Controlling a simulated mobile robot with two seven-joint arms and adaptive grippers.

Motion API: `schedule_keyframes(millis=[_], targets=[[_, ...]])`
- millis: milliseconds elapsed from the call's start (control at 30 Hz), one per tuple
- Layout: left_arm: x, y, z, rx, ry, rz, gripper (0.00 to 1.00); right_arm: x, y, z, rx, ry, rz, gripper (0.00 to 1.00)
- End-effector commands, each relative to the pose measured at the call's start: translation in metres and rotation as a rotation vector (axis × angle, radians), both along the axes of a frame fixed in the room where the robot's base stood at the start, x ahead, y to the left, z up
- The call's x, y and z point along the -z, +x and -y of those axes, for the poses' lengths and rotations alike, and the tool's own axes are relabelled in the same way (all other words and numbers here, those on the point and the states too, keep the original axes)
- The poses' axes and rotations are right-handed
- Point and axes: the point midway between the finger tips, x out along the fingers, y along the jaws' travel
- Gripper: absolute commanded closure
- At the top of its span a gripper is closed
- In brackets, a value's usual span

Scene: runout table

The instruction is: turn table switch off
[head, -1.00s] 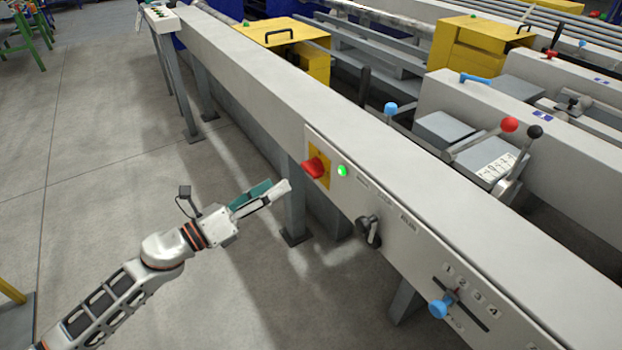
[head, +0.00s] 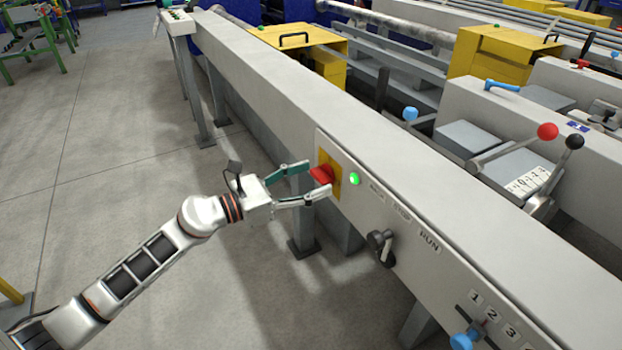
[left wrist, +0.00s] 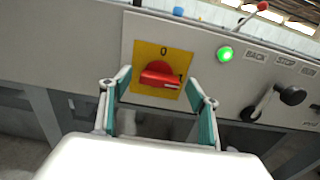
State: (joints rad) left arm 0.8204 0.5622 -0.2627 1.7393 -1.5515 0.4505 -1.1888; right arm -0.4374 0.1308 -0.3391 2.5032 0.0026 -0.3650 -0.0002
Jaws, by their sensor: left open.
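The table switch is a red rotary knob (head: 321,174) on a yellow plate (head: 334,182), on the side panel of the long grey table. In the left wrist view the red knob (left wrist: 161,74) shows its handle lying roughly level, with a 0 mark above it on the yellow plate. A green lamp (head: 355,179) beside the plate is lit. My left gripper (head: 322,178) is open, its fingers at either side of the knob in the head view. My right gripper is not in view.
A black selector knob (head: 381,244) and a blue-knobbed slider (head: 468,338) sit further right on the panel. Red and black ball levers (head: 548,131) stand behind the table. The grey floor (head: 130,180) to the left is clear.

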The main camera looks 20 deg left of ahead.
Motion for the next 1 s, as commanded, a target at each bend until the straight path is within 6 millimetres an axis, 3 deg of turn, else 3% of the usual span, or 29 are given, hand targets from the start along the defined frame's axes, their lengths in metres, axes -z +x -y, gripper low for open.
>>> schedule_keyframes(millis=[333,467,500,1000], targets=[[0.0005,0.0034,0.0033,0.0,-0.001,-0.001,0.39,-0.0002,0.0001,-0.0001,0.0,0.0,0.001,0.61],[0.0005,0.0033,0.0031,0.0,-0.001,-0.001,0.73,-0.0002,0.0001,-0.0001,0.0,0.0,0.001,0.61],[0.0005,0.0033,0.0031,0.0,-0.001,-0.001,0.77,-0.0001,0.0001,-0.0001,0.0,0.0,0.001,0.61],[-0.0046,0.0041,0.0023,-0.001,-0.08,-0.059,0.77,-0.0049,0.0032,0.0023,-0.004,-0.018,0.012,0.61]])
